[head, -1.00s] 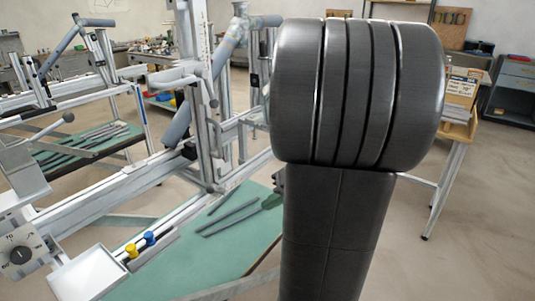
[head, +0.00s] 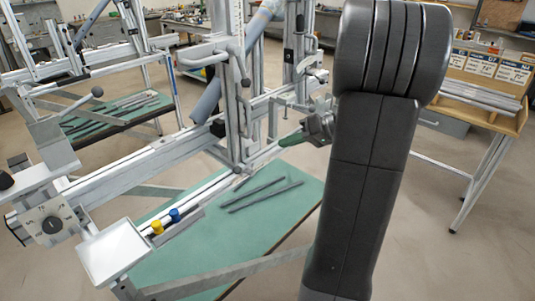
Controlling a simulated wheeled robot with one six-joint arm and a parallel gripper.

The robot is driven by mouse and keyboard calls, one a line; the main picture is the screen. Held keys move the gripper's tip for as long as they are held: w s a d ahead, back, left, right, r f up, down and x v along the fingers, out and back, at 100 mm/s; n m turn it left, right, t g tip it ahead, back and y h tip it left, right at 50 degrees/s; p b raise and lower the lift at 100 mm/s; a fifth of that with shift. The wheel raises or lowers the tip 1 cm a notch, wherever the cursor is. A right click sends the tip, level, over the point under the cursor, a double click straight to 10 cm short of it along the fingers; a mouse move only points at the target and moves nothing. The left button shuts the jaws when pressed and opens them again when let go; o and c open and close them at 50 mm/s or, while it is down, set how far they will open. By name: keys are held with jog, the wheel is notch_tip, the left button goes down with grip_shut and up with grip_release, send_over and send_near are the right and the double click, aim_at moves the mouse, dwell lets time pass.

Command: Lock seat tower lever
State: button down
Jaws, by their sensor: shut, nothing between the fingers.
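The frame jig (head: 130,172) is a long pale metal beam with upright towers on it. A tall tower (head: 236,110) stands near the middle and carries a small lever with a dark end (head: 244,78). I cannot tell for sure that this is the seat tower lever. A gap seems to lie between the fingers and the lever. My dark arm hides what is behind it.
A green-topped table (head: 235,235) under the jig holds several dark tubes. A wooden rack (head: 485,75) stands at right.

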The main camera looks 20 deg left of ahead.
jog(key=p, duration=0.1)
send_over(244, 171)
jog(key=w+d, duration=0.4)
notch_tip(244, 171, down, 4)
jog(key=s+f, duration=0.1)
jog(key=s+a+f, duration=0.1)
jog(key=f, duration=0.1)
jog(key=shift+s+a+f, duration=0.2)
jog(key=shift+s+a, duration=0.2)
jog(key=shift+f, duration=0.1)
jog(key=shift+s+t+b, duration=0.2)
jog(key=shift+t+b, duration=0.1)
jog(key=shift+b, duration=0.2)
